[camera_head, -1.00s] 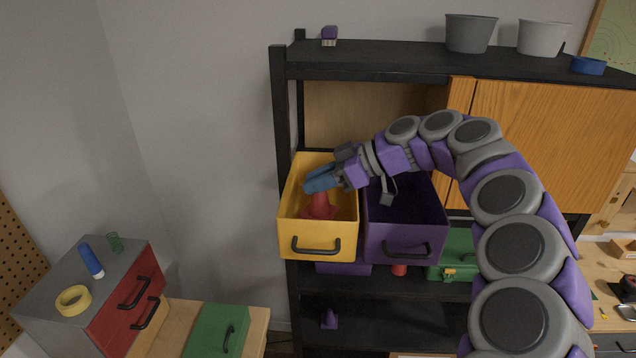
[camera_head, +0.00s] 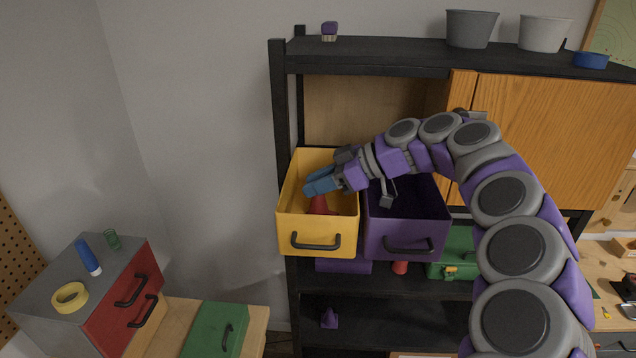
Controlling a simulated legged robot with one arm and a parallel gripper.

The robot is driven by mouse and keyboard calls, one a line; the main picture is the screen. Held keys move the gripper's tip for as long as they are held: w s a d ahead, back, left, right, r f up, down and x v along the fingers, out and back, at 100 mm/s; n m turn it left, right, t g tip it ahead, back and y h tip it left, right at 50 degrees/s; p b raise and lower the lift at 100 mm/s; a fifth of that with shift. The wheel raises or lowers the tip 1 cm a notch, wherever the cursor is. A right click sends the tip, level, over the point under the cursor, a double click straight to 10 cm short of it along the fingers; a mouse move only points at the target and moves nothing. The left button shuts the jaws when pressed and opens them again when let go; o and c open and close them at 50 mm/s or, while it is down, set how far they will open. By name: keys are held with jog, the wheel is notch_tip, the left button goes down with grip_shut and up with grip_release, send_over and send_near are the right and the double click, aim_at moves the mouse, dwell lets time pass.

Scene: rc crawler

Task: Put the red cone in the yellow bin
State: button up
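The yellow bin (camera_head: 317,236) stands on the black shelf rack, its open top facing up and its dark handle at the front. The red cone (camera_head: 319,205) is inside the yellow bin, mostly below the rim, with its upper part near my fingers. My gripper (camera_head: 312,185) reaches in from the right over the yellow bin, with blue fingertips pointing left. The fingertips are above the cone. I cannot tell whether they touch it or how far apart they are.
A purple bin (camera_head: 405,235) stands directly right of the yellow bin, under my arm. Another red object (camera_head: 400,267) and a green case (camera_head: 455,262) sit on the shelf below. Rack posts flank the bins. A red drawer cabinet (camera_head: 125,300) stands at lower left.

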jog(key=o, duration=0.4)
jog(key=shift+r, duration=0.1)
jog(key=shift+r+p, duration=0.45)
jog(key=shift+p, duration=0.2)
jog(key=v, duration=1.2)
jog(key=shift+d, duration=0.1)
